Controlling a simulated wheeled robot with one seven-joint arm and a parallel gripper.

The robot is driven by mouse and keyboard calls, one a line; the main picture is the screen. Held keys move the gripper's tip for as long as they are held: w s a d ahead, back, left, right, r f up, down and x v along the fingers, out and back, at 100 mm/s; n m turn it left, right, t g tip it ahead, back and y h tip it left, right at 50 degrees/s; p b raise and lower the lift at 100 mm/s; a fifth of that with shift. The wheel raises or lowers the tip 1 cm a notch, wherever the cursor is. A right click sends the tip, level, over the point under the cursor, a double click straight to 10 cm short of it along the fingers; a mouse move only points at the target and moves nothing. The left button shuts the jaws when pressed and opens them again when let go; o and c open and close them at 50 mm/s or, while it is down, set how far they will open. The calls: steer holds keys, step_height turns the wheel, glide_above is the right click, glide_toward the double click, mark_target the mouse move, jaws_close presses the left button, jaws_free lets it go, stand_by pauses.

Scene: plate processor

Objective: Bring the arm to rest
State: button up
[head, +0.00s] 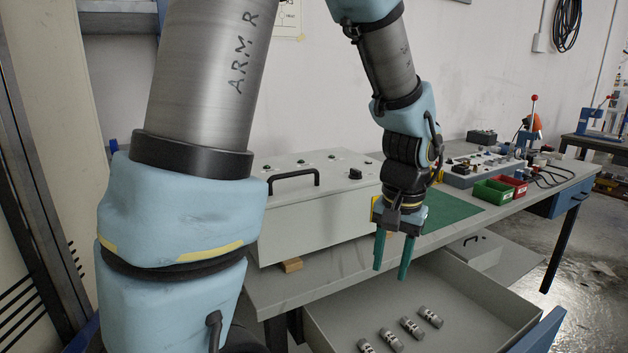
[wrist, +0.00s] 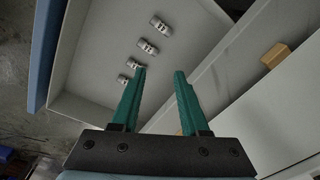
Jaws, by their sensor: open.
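My gripper (head: 393,257) points down with its two green fingers apart and nothing between them. In the head view it is in front of the table's front edge, near the open drawer. In the wrist view the gripper (wrist: 160,75) shows open, with the drawer's inside beyond its fingertips. My arm comes down from the top of the head view, and a large link fills the left side.
An open drawer (head: 345,307) holds several small grey cylinders (head: 411,327). On the table (head: 325,277) stand a grey box with a handle (head: 322,232), a wooden block (head: 291,265), a green mat (head: 455,208), green (head: 492,191) and red bins (head: 514,184).

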steer(key=w+a+r+n+p, duration=0.1)
steer(key=a+n, duration=0.1)
steer(key=a, duration=0.9)
steer(key=w+a+r+n+p, duration=0.1)
steer(key=a+r+n+p, duration=0.1)
steer(key=a, duration=0.8)
steer(key=shift+w+a+r+n+t, duration=0.25)
steer(key=shift+a+n+t, duration=0.15)
steer(key=shift+n, duration=0.4)
